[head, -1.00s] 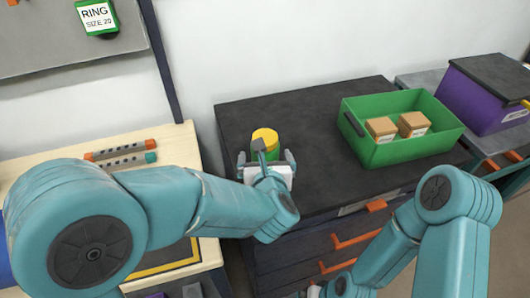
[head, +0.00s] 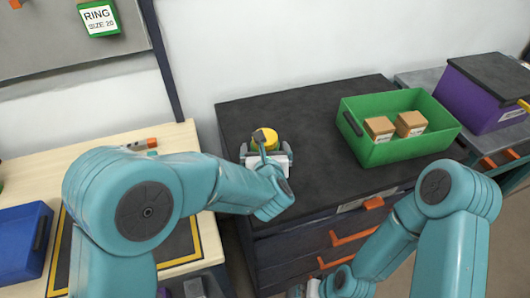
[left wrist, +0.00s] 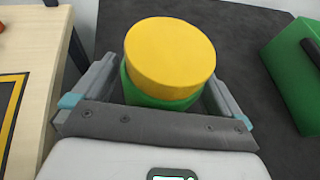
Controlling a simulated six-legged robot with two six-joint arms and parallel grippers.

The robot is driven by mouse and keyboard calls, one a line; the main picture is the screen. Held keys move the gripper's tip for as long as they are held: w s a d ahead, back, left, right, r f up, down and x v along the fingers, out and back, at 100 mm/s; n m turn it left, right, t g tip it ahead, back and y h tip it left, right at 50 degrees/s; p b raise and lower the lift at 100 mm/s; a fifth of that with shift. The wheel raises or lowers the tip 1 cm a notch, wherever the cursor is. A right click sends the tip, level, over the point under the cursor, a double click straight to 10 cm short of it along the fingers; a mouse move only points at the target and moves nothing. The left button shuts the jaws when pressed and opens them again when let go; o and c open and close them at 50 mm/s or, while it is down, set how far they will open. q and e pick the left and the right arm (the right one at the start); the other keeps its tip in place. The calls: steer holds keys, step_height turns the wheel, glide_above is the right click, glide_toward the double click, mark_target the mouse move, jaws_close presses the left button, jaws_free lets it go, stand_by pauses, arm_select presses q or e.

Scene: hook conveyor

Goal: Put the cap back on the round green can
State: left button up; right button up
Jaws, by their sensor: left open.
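The round green can (left wrist: 160,100) stands on the dark cabinet top. Its yellow cap (left wrist: 170,55) sits on top of it; the cap also shows in the head view (head: 266,136). I cannot tell whether the cap is fully seated. My left gripper (head: 266,152) is open at the can, with one finger on each side.
A green bin (head: 395,150) with two brown boxes (head: 379,128) stands right of the can. A purple bin (head: 487,100) with a dark lid is farther right. A wooden table (head: 180,140) with a blue bin (head: 20,245) is at left. The cabinet top (head: 315,115) behind the can is clear.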

arm_select(q)
steer(key=c, duration=1.3)
steer(key=shift+c, duration=0.2)
steer(key=shift+r, duration=0.15)
step_height(320, 180, up, 20)
steer(key=p, duration=0.1)
steer(key=shift+p, duration=0.35)
